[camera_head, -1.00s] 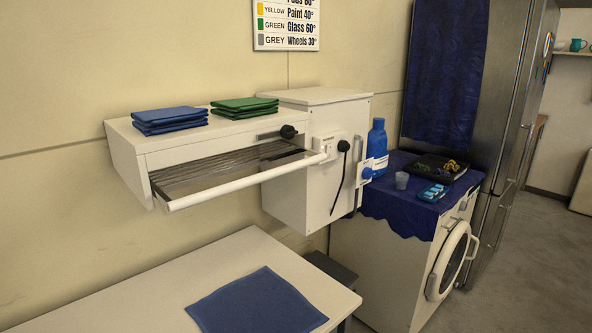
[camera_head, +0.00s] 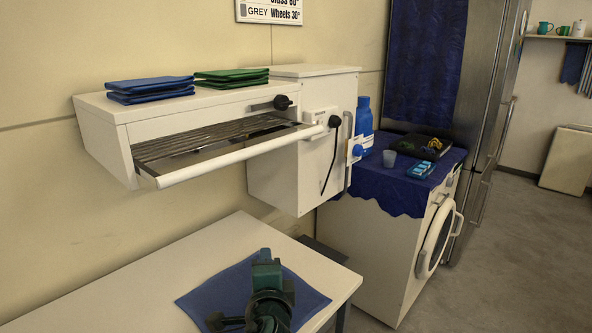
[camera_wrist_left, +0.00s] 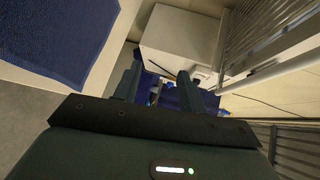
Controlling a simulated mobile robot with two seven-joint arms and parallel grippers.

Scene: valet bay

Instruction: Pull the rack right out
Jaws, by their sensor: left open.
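The rack (camera_head: 205,140) has thin grey bars and a white front rail (camera_head: 240,155). It stands part way out of the white wall cabinet (camera_head: 110,150). The bars (camera_wrist_left: 262,25) and the pale rail (camera_wrist_left: 275,52) also show at the right of the left wrist view. My left gripper (camera_head: 267,264) is over the blue cloth on the table, below and in front of the rail, and apart from it. In the left wrist view its two fingers (camera_wrist_left: 158,85) are open with nothing seen held between them. My right gripper is not in view.
Folded blue cloths (camera_head: 150,90) and green cloths (camera_head: 232,77) lie on the cabinet. A blue cloth (camera_head: 200,298) lies on the white table (camera_head: 120,290). A white box with a plug and cable (camera_head: 328,170) stands right of the rack. A washing machine (camera_head: 375,250) is further right.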

